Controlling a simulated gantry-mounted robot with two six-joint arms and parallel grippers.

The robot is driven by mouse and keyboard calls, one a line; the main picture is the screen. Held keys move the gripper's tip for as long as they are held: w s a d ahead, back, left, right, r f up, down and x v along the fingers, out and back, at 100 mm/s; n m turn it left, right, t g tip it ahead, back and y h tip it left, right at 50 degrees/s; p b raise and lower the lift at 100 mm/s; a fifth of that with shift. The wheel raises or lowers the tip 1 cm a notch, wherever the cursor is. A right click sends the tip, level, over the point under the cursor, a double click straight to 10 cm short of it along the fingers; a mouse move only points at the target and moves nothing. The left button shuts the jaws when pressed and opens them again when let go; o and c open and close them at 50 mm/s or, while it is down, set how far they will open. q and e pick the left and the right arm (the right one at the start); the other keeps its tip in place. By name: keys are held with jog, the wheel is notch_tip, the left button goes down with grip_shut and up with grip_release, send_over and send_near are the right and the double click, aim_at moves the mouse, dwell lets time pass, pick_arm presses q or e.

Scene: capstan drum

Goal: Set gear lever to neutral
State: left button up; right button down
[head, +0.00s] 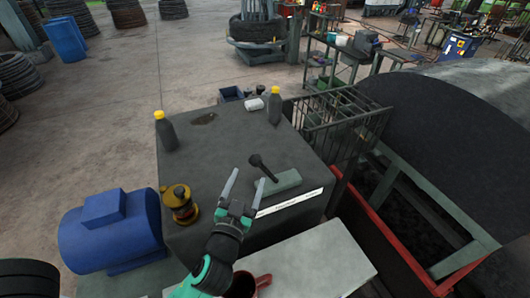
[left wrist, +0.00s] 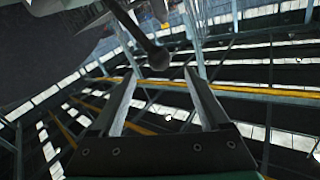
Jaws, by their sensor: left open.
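The gear lever (head: 263,168) is a black stick with a round knob. It rises from a grey-green base plate (head: 284,182) on top of a dark box and leans toward the upper left. My left gripper (head: 248,176) is open and empty, close beside the lever on its near left side. In the left wrist view the lever's knob (left wrist: 159,58) appears just beyond the gap between my open fingertips (left wrist: 160,74). I cannot tell whether they touch. A white label strip (head: 290,202) lies before the plate; its writing is too small to read. My right gripper is not in view.
Two dark bottles with yellow caps (head: 166,131) (head: 274,106) stand on the box (head: 225,150). A brass-coloured lantern-like object (head: 179,203) stands at its left edge. A blue motor (head: 110,230) is at the left, a red mug (head: 246,285) in front, and a metal cage (head: 335,122) at the right.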

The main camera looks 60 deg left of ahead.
aim_at(265, 170)
pick_arm(q)
jog(key=x, duration=1.1)
jog(key=shift+w, duration=0.15)
jog(key=shift+a, duration=0.1)
grip_shut()
dwell(0.8)
